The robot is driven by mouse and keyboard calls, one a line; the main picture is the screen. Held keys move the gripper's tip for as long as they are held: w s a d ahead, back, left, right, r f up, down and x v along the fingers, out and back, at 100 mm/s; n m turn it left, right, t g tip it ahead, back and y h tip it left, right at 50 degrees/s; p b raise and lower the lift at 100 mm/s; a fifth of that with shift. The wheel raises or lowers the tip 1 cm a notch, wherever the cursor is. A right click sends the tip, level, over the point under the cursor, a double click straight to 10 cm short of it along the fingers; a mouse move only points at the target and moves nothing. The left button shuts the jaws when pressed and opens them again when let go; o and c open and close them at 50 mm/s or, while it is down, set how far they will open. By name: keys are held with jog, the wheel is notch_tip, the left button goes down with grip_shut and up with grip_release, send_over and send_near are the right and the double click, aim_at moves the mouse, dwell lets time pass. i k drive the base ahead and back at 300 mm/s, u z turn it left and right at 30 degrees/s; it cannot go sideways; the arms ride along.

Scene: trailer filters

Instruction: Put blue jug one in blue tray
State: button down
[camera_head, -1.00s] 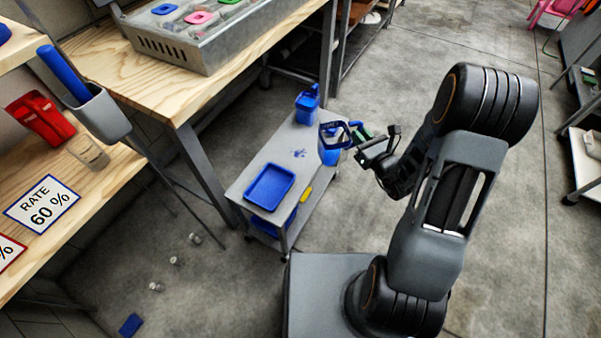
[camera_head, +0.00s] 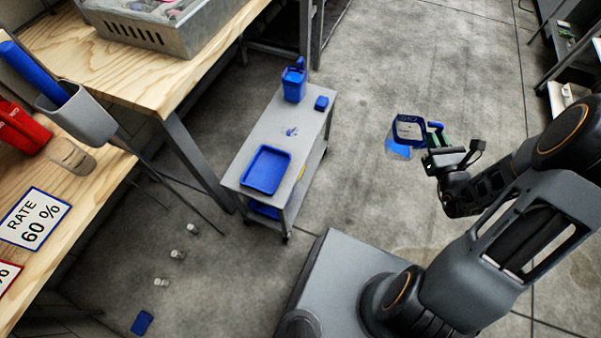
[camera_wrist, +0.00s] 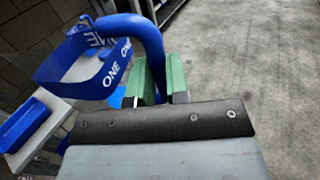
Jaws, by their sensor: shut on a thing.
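The blue jug (camera_head: 408,129) marked ONE is held in the air over the floor, to the right of the cart. My gripper (camera_head: 436,140) is shut on its handle. In the wrist view the green fingers (camera_wrist: 160,80) close on the thick blue handle, and the ONE band of the jug (camera_wrist: 85,72) shows to the left. The jug's lower part is partly hidden there. The blue tray (camera_head: 266,170) lies flat and empty on the near part of the cart top, well apart from the jug.
The grey cart (camera_head: 239,161) also bears another blue container (camera_head: 294,83) and a small blue block (camera_head: 321,103) at its far end. A wooden bench (camera_head: 150,82) stands left of it. Small jars (camera_head: 177,254) lie on the floor. The floor right of the cart is clear.

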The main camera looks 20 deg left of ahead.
aim_at(265, 174)
jog(key=u, duration=0.05)
jog(key=k, duration=0.45)
jog(key=u, duration=1.7)
jog(key=i, duration=0.5)
jog(key=z, duration=0.1)
